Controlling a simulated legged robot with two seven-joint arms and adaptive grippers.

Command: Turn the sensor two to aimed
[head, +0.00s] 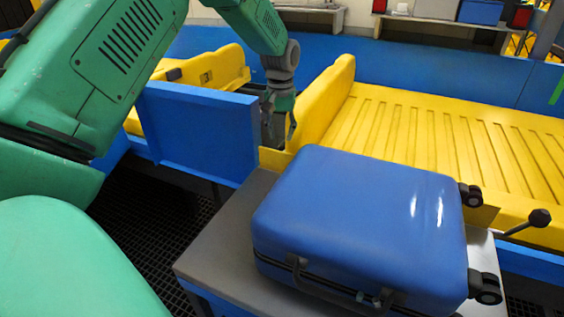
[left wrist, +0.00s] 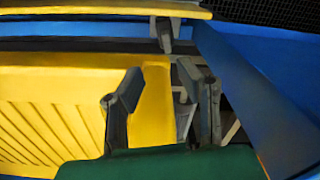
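No part is clearly labelled as sensor two, and I cannot tell which one it is. A small grey bracket-like part (left wrist: 166,38) shows in the left wrist view under a yellow edge, ahead of my fingers. A black knob on a rod (head: 540,218) sticks up at the right side in the head view. My left gripper (head: 280,122) points down beside the end of the yellow tray, behind the suitcase. In the left wrist view its two fingers (left wrist: 160,82) stand apart with nothing seen held between them. My right gripper is not in view.
A blue suitcase (head: 360,215) lies on a grey stand (head: 215,245) in front. A large yellow tray (head: 430,135) is behind it, and another yellow tray (head: 225,68) is at the left. A blue panel (head: 195,130) stands left of my left gripper. Dark grating covers the floor.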

